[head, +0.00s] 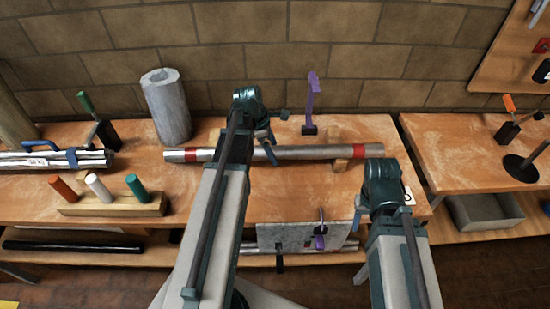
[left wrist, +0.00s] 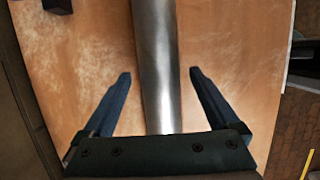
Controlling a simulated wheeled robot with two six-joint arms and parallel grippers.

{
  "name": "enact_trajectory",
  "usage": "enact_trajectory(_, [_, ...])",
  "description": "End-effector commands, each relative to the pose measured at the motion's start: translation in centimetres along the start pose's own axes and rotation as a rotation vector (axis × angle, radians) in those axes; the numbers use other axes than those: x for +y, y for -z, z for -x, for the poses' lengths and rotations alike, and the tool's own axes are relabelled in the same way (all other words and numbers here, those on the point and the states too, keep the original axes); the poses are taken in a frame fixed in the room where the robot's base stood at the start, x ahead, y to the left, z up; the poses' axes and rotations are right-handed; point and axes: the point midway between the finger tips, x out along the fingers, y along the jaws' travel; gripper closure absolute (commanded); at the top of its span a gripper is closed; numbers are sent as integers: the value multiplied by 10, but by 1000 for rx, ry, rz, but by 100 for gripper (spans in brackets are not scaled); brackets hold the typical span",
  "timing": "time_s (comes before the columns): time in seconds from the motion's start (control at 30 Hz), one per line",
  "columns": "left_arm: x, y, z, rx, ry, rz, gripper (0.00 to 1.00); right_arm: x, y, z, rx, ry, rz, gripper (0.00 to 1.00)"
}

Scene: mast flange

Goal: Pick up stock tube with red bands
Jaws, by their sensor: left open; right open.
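The silver stock tube with red bands (head: 300,152) lies level along the workbench, with a red band near each end. A wooden rest (head: 341,164) shows under its right part. My left gripper (head: 273,137) is open at the tube's middle. In the left wrist view the tube (left wrist: 156,60) runs between the spread fingers of the left gripper (left wrist: 158,75), with a gap on both sides. No red band shows there. My right gripper (head: 361,207) is open near the bench's front right edge, apart from the tube and partly hidden by its arm.
A grey cylinder (head: 167,106) and a purple clamp-like stand (head: 311,100) stand behind the tube. A wooden block (head: 110,205) with coloured handles and a bundle of tubes (head: 60,159) are at the left. A second bench (head: 465,150) stands right, past a gap.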

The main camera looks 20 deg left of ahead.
Motion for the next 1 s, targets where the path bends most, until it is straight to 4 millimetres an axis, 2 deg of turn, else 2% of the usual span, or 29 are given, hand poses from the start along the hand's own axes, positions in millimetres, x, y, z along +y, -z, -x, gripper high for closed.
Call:
enact_trajectory(0.03, [0, 2, -11, 0, 0, -1, 6, -1, 1, -11, 0, 0, 0, 50])
enact_trajectory(0.07, [0, 1, -13, 0, 0, -1, 6, -1, 1, -12, 0, 0, 0, 50])
enact_trajectory(0.33, [0, 0, -12, 0, 0, 0, 6, -1, 1, -12, 0, 0, 0, 50])
enact_trajectory(0.37, [0, 0, -12, 0, 0, 0, 9, -1, 1, -12, 0, 0, 0, 50])
enact_trajectory(0.87, [0, 0, -12, 0, 0, 0, 99, -1, 1, -12, 0, 0, 0, 50])
enact_trajectory(1.0, [0, 0, -12, 0, 0, 0, 100, -1, 1, -12, 0, 0, 0, 50])
